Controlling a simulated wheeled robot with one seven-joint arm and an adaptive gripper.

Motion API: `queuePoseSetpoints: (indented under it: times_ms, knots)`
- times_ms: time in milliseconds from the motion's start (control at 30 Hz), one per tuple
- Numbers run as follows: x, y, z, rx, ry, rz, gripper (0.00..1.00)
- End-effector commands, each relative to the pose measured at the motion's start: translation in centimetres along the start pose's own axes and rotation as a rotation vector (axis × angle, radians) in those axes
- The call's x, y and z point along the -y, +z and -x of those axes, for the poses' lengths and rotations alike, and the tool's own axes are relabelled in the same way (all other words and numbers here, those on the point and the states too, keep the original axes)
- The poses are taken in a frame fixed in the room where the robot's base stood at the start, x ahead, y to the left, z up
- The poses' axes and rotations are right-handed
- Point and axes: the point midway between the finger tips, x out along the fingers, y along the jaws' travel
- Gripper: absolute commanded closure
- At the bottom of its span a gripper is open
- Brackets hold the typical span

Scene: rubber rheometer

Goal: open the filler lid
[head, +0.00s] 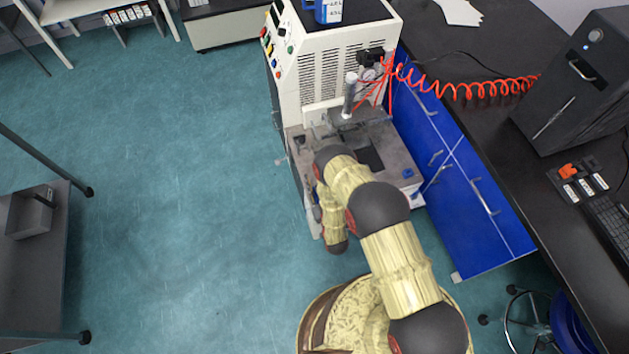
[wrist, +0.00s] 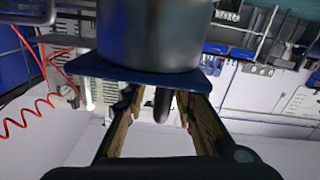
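My gripper (wrist: 158,104) shows in the wrist view with its two fingers spread apart. A dark peg (wrist: 162,108) hangs between them, with a gap on both sides. A blue plate (wrist: 140,69) under a large dark grey cylinder (wrist: 150,32) fills the top middle of the wrist view and covers the far ends of the fingers. In the head view my arm reaches over the front of the white rheometer (head: 317,75); my gripper cannot be made out there. I cannot pick out the filler lid for certain in either view.
A red coiled hose (head: 470,90) runs from the machine to the black bench (head: 500,50). Blue cabinets (head: 480,225) stand right of the machine. A dark computer tower (head: 580,80) stands on the bench. The floor (head: 180,200) left of the machine is clear.

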Motion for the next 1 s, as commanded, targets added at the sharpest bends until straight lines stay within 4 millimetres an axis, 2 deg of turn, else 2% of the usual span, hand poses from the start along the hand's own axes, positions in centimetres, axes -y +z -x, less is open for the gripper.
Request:
queuePoseSetpoints:
  times_ms: [133,600,1000]
  knots:
    - [0.0,-0.02,0.01,0.0,0.0,0.0,0.73]
    - [-0.03,0.01,0.05,0.0,0.001,0.0,1.0]
    - [-0.13,0.08,0.1,0.002,0.003,0.001,1.0]
